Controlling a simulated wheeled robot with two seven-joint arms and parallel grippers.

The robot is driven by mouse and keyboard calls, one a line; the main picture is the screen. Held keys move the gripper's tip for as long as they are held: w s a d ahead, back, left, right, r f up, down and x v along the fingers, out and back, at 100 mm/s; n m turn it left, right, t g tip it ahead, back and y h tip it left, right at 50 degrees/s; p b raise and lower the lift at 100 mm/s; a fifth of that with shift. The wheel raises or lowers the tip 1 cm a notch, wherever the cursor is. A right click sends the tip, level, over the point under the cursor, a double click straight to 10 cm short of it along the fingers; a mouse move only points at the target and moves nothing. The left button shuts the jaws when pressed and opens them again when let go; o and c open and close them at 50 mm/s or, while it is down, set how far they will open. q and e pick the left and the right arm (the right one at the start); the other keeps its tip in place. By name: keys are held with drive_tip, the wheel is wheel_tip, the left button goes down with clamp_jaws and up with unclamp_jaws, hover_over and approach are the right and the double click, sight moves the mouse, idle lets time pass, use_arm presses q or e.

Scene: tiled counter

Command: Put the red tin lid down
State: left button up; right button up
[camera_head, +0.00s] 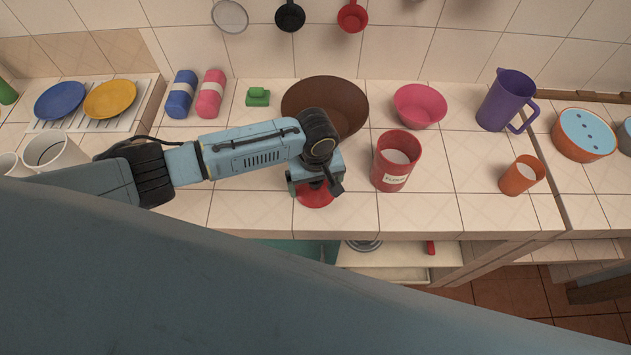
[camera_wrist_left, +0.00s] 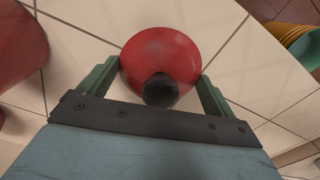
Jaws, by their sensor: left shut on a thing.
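The red tin lid (camera_head: 316,198) is round with a dark knob and shows under my left gripper near the counter's front edge. In the left wrist view the lid (camera_wrist_left: 150,50) is between the two green fingers of my left gripper (camera_wrist_left: 158,82), which is shut on it. I cannot tell whether the lid touches the counter or is just above it. The red flour tin (camera_head: 391,172) stands open to the right of the gripper, with white contents and a label. My right gripper is not in view.
A brown bowl (camera_head: 300,95) stands behind the gripper, and a pink bowl (camera_head: 420,107) behind the tin. An orange cup (camera_head: 518,180) and a purple jug (camera_head: 500,105) stand farther right. Bare tiles (camera_head: 440,205) lie right of the lid. The counter's front edge is close.

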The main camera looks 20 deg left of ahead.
use_arm(q)
drive_tip(key=shift+f, duration=0.15)
drive_tip(key=o, duration=0.7)
wheel_tip(320, 180, up, 12)
drive_tip(key=shift+r+p, duration=0.2)
drive_tip(key=shift+p, duration=0.1)
idle(0.3)
